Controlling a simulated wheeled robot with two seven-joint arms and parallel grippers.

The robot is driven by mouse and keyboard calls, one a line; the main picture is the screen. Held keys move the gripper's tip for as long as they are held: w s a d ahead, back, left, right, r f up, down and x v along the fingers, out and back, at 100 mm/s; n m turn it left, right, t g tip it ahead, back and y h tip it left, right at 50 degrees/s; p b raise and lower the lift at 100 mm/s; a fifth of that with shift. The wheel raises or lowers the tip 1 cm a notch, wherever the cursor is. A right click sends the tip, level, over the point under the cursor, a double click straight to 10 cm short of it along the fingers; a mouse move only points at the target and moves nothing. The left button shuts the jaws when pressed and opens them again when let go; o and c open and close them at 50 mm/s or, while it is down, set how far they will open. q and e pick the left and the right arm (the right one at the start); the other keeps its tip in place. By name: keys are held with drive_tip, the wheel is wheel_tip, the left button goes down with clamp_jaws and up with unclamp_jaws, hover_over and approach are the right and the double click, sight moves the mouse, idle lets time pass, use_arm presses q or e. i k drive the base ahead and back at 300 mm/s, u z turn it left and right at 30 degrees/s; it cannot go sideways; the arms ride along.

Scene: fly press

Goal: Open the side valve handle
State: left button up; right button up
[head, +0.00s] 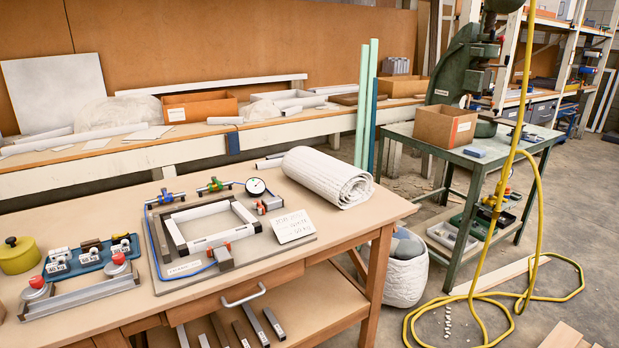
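A flat test rig (228,240) lies on the wooden workbench, with a pale square frame on its plate. A valve with a blue body (165,198) sits at the rig's back left corner. A second valve with a green body (214,186) sits along the back edge, beside a round dial gauge (255,187). A small orange-red part (219,251) is on the front side of the frame. I cannot tell which of these is the side valve, nor how its handle is turned. Neither of my grippers shows in the head view.
A white roll (328,177) lies behind the rig on the workbench (375,222). A blue tray (92,256), red-knobbed clamps (80,288) and a yellow-green pot (18,255) crowd the left. A yellow hose (478,262) hangs to the floor at right.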

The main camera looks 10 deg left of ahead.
sight(219, 184)
drive_tip(key=z, duration=0.7)
drive_tip(key=i, duration=0.9)
drive_tip(key=u, duration=1.85)
